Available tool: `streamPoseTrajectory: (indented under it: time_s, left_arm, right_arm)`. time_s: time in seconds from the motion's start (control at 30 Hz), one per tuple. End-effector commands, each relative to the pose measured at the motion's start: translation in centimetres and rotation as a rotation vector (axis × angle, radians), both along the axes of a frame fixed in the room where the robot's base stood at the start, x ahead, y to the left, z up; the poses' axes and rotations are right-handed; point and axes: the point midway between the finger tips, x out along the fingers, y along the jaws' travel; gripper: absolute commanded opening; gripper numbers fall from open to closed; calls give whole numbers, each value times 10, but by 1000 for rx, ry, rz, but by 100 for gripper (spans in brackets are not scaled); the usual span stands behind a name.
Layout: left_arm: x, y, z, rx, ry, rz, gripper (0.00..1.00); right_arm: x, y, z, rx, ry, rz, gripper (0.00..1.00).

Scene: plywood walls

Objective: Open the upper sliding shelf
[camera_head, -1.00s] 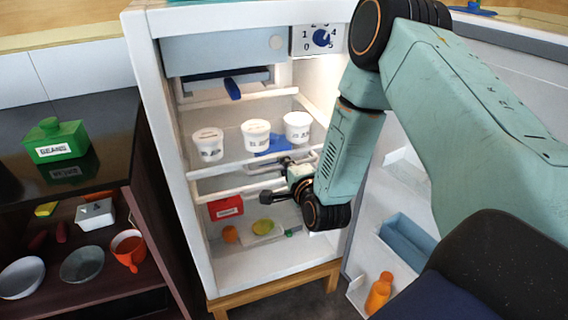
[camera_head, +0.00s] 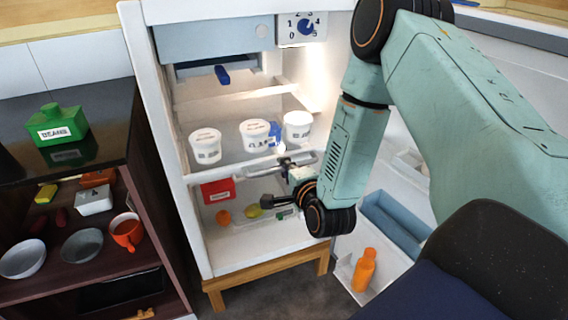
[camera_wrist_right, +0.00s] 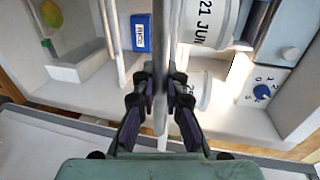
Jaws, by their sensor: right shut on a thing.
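The upper sliding shelf (camera_head: 232,171) is inside the open fridge, with white tubs (camera_head: 205,147) standing on it. A grey handle bar runs along its front edge. My right gripper (camera_head: 287,164) is at this front edge, right of its middle. In the right wrist view the fingers of my right gripper (camera_wrist_right: 160,82) are shut on the thin upright-looking edge of the shelf (camera_wrist_right: 162,35). A tub with date lettering (camera_wrist_right: 208,22) is close beside the fingers. My left gripper is not in view.
Below the shelf are a red box (camera_head: 216,190), an orange fruit (camera_head: 223,217) and a yellow fruit (camera_head: 254,212). The open door (camera_head: 385,185) on the right holds an orange bottle (camera_head: 364,270). A dark cabinet (camera_head: 85,200) with dishes stands left. A dial (camera_head: 305,27) is above.

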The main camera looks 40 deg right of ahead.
Motion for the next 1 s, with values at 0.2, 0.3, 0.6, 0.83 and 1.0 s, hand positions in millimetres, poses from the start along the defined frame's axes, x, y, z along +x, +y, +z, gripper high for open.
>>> streamPoseTrajectory:
  time_s: [0.2,0.3,0.6,0.83,1.0]
  left_arm:
    - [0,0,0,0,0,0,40]
    - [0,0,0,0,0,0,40]
    - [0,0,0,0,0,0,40]
    - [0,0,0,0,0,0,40]
    - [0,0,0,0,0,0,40]
  right_arm:
    - [-3,1,3,-2,-9,1,0]
    - [-3,1,3,-2,-10,1,0]
    - [-4,1,3,-2,-9,1,0]
    - [-5,1,3,-2,-9,0,20]
    - [-6,1,2,-2,-7,0,34]
